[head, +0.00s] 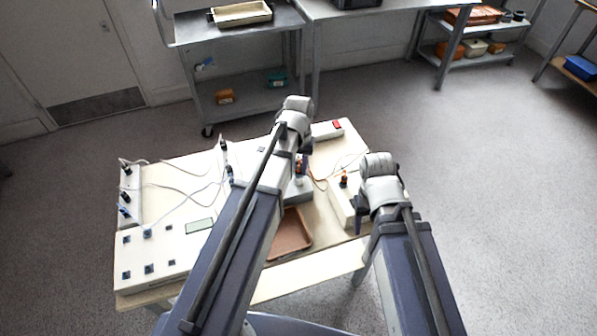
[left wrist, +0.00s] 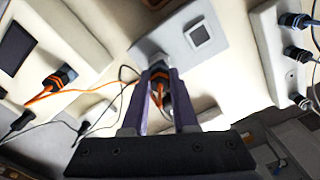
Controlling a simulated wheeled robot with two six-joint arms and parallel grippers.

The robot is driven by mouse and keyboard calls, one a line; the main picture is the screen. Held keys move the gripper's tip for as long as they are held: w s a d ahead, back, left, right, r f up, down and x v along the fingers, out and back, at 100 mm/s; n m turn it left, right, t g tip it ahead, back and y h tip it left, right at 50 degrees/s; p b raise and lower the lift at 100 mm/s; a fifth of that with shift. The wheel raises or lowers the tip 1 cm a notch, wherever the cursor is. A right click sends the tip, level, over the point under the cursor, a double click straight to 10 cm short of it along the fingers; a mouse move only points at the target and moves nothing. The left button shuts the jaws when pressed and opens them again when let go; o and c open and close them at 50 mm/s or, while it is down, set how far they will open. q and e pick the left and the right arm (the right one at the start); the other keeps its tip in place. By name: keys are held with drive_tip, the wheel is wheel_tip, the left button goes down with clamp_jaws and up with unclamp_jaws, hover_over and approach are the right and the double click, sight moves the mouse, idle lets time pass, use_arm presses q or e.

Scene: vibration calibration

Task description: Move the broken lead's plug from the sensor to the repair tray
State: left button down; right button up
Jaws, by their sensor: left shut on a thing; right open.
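My left gripper (head: 302,164) is shut on a dark plug with orange bands (left wrist: 160,74), at the grey sensor block (head: 300,193). In the left wrist view the sensor block (left wrist: 188,45) has a square plate on its face and is right behind the plug. I cannot tell whether the plug is still seated in it. An orange lead runs close by the plug. The brown tray (head: 291,236) lies on the table in front of the sensor, partly hidden by my left arm; its visible part is empty. My right gripper (head: 361,212) is open beside the white box at the right.
A white box (head: 342,203) at the right carries an orange plug (head: 344,180). White boxes with dark plugs and leads (head: 129,196) fill the table's left side. A box with a red switch (head: 328,130) stands at the back. The table's front right strip is clear.

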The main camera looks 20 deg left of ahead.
idle(0.3)
use_arm(q)
drive_tip(key=n, duration=0.4)
idle(0.3)
drive_tip(key=n, duration=0.3)
drive_tip(key=shift+n, duration=0.5)
drive_tip(key=n, duration=0.4)
